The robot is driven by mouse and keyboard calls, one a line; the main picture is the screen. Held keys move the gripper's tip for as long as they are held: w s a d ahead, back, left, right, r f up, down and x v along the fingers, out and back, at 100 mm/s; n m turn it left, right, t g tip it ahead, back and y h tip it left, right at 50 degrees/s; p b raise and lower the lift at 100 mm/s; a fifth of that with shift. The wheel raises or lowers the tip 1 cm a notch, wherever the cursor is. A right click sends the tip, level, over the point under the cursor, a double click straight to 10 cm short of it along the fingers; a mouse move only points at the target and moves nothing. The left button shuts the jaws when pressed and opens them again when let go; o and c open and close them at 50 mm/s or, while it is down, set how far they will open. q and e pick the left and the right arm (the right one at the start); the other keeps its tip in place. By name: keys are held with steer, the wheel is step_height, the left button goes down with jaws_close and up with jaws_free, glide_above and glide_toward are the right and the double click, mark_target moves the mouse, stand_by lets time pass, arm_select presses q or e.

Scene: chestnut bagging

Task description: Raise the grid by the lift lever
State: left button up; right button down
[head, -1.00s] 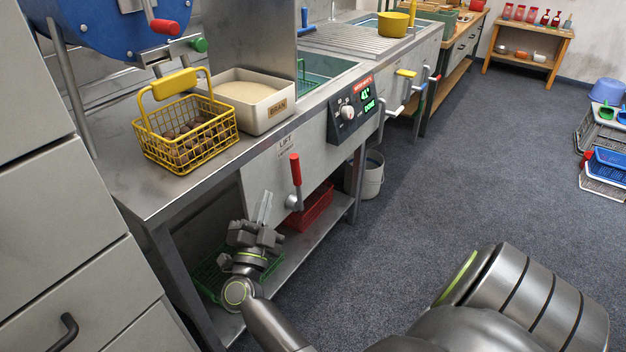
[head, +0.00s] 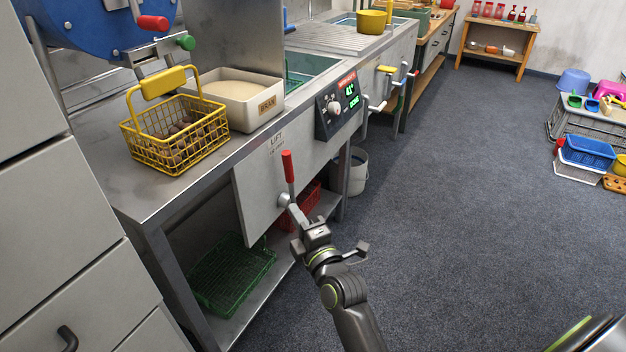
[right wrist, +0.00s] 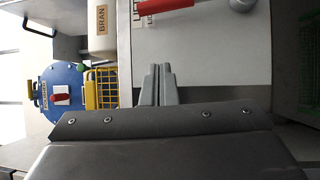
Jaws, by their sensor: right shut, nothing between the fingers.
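The lift lever has a red handle (head: 288,166) standing upright on a metal pivot (head: 284,200) on the front panel under the LIFT label. In the right wrist view its red handle (right wrist: 162,6) lies along the top edge, beyond my fingertips. My right gripper (head: 295,212) is shut and empty, low in front of the panel, close to the pivot and below the red handle. It also shows in the right wrist view (right wrist: 158,68), with its fingers together. A little green wire mesh (head: 294,82), perhaps the grid, shows in the sink basin; most is hidden. My left gripper is out of view.
A yellow wire basket (head: 178,136) of chestnuts and a BRAN tub (head: 236,104) stand on the counter. A control box (head: 338,104) sits right of the lever. A green rack (head: 232,272) and a red crate (head: 299,208) lie on the shelf below.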

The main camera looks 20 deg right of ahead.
mark_target(289, 178)
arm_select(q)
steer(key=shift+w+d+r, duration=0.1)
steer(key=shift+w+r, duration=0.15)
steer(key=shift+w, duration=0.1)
arm_select(e)
steer(key=shift+s+d+f+n+g, duration=0.3)
steer(key=shift+d+f+n+g, duration=0.1)
steer(key=shift+n, duration=0.3)
steer(key=shift+w, duration=0.1)
